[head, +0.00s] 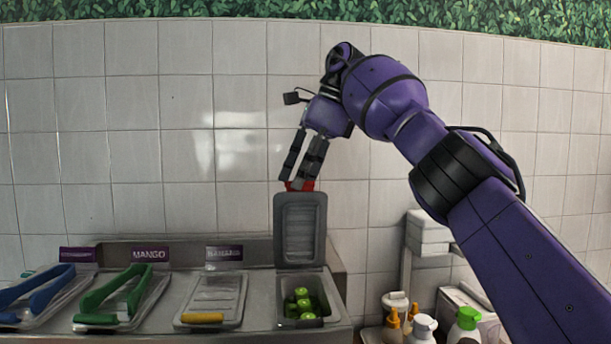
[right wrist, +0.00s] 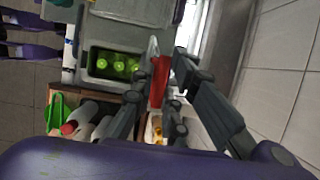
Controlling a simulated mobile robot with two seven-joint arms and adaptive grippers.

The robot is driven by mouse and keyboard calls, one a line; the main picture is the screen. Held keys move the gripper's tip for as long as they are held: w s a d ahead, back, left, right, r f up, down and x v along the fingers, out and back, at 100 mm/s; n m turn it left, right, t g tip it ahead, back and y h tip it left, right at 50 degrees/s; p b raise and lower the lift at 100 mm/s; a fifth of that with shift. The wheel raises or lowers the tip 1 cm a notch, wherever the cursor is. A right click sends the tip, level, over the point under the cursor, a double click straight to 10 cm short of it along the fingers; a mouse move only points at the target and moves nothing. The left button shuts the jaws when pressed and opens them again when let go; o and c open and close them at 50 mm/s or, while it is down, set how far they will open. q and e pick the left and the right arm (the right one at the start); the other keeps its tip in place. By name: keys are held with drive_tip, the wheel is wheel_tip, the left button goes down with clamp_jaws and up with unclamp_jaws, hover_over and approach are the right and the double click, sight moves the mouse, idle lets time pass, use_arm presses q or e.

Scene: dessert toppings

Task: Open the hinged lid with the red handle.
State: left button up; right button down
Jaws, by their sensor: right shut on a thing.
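The grey hinged lid (head: 300,228) stands upright at the back of its bin (head: 325,296) in the head view, so the bin is uncovered. Green pieces (head: 303,304) lie inside it. The red handle (head: 300,186) is at the lid's top edge. My right gripper (head: 298,184) reaches down from above and is shut on the red handle. In the right wrist view the red handle (right wrist: 160,82) lies between the fingers (right wrist: 158,85), and the green pieces (right wrist: 112,64) show in the open bin. My left gripper is not in view.
Other lidded bins stand left, with blue tongs (head: 38,284), green tongs (head: 112,298) and a yellow-handled lid (head: 212,303). Pump bottles (head: 422,328) and a shelf (head: 428,232) stand at right. A tiled wall (head: 240,120) rises close behind the lid.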

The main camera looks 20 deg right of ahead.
drive_tip(key=shift+w+d+f, duration=0.1)
drive_tip(key=shift+w+f, duration=0.05)
drive_tip(key=shift+f, duration=0.35)
drive_tip(key=shift+w+f, duration=0.15)
drive_tip(key=shift+f, duration=0.35)
drive_tip(key=c, duration=1.8)
unclamp_jaws()
drive_tip(key=shift+w, duration=0.15)
drive_tip(key=shift+r, duration=0.4)
drive_tip(key=shift+v, duration=1.6)
drive_tip(key=s+d, duration=0.1)
drive_tip(key=d, duration=0.2)
drive_tip(key=s+d, duration=0.1)
drive_tip(key=d, duration=0.3)
drive_tip(key=s+d, duration=0.2)
drive_tip(key=d, duration=0.2)
drive_tip(key=shift+d, duration=0.2)
